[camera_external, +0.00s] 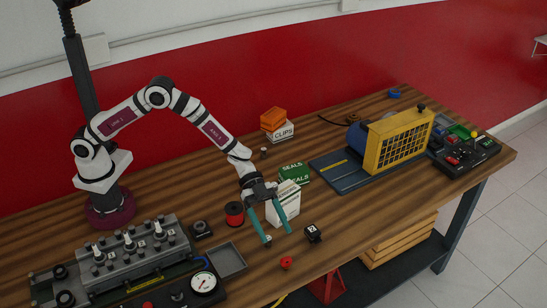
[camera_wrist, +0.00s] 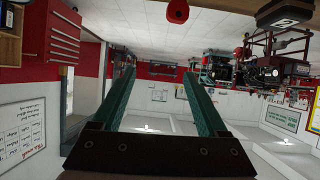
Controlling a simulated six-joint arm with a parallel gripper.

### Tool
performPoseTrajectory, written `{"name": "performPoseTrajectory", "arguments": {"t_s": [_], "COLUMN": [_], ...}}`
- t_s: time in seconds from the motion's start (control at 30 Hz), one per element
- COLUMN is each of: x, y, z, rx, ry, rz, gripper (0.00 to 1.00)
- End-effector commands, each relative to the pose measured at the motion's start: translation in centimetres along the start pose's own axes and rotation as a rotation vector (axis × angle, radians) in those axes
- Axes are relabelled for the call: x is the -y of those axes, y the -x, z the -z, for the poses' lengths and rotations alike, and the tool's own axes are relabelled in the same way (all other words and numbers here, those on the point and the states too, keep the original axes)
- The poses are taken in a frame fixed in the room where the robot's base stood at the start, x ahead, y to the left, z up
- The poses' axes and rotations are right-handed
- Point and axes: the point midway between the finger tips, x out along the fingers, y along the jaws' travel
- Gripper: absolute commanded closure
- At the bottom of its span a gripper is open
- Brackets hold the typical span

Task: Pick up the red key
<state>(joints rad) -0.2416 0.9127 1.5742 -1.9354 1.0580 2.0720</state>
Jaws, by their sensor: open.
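The red key (camera_external: 286,263) is a small red piece lying on the wooden table near its front edge, in the external view. A red rounded piece (camera_wrist: 178,10) at the top edge of the wrist view looks like the same key, partly cut off. My gripper (camera_external: 277,235) has two teal fingers spread apart with nothing between them. It is tilted down over the table, behind and slightly left of the key, and apart from it. In the wrist view my gripper (camera_wrist: 159,72) is open, with the room appearing upside down beyond it.
A black numbered cube (camera_external: 313,234) sits right of the fingers. A white box (camera_external: 284,205) stands close behind them, with a green SEALS box (camera_external: 294,174) beyond. A red spool (camera_external: 234,214) and grey tray (camera_external: 227,259) lie left. The yellow-grilled unit (camera_external: 400,140) is at right.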

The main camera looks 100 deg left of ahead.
Motion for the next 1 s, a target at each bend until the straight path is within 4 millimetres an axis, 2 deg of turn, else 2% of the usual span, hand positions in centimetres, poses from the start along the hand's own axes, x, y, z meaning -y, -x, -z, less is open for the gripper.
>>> {"name": "performPoseTrajectory", "arguments": {"t_s": [0.03,0.1,0.2,0.43,0.6,0.7,0.9,0.93,1.0], "x": [0.9,1.6,1.7,1.7,1.8,1.9,1.9,1.9,1.9], "y": [-0.5,-1.1,-2.1,-3.8,-7.5,-8.6,-8.8,-8.8,-8.8], "z": [-0.8,-2.0,-4.0,-7.4,-7.3,-7.2,-7.2,-7.2,-7.2], "rx": [-0.011,-0.019,-0.019,-0.018,-0.018,-0.018,-0.018,-0.018,-0.018], "ry": [-0.006,-0.012,-0.013,-0.014,-0.018,-0.016,-0.016,-0.016,-0.016], "rz": [0.024,0.042,0.044,0.041,0.040,0.041,0.042,0.042,0.041], "gripper": [0.24,0.24,0.24,0.24,0.24,0.24,0.24,0.26,0.38]}}
